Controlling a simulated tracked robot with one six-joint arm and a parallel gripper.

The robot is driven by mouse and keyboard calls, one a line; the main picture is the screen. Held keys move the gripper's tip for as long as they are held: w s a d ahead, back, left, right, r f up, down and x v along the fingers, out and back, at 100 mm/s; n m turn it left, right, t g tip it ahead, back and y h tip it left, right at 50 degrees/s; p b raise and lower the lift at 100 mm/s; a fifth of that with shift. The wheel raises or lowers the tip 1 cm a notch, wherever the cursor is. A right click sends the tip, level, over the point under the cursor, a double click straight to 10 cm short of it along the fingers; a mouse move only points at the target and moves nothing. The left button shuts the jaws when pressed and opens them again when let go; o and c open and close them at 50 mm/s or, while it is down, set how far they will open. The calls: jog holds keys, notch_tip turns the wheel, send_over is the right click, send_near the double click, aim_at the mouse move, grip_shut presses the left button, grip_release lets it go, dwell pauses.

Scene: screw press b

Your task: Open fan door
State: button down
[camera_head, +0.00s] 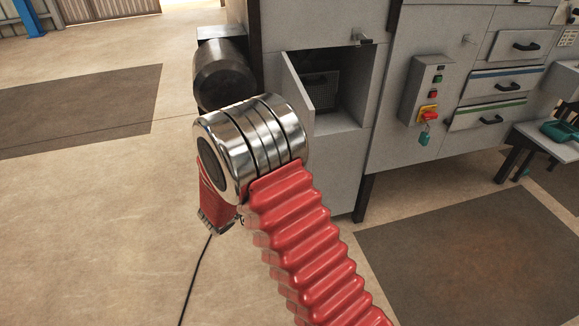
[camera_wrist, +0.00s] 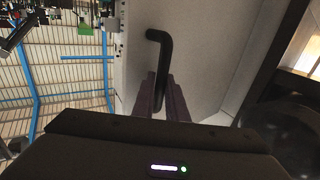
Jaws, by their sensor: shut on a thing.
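The fan door (camera_head: 298,84) is a light grey panel on the machine's cabinet. In the head view it stands swung outward at the left side of an open compartment (camera_head: 345,115). A dark grille, likely the fan's (camera_head: 320,90), shows inside. In the wrist view, my gripper (camera_wrist: 168,92) is shut on a black bent handle (camera_wrist: 160,40) in front of a pale grey panel (camera_wrist: 205,55), which looks like the door.
A dark cylinder, likely a motor (camera_head: 223,75), sits left of the door, close to my arm. A control box (camera_head: 427,90) with buttons and a red-yellow switch is on the right. Drawers (camera_head: 490,85) and a bench (camera_head: 550,135) stand farther right. Floor at left is clear.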

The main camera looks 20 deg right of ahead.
jog(key=shift+w+r, duration=0.15)
jog(key=shift+w, duration=0.1)
jog(key=c, duration=2)
grip_release()
jog(key=shift+c, duration=0.2)
jog(key=shift+s+a, duration=0.15)
jog(key=v, duration=1.3)
jog(key=shift+a+f, duration=0.2)
jog(key=shift+s, duration=0.15)
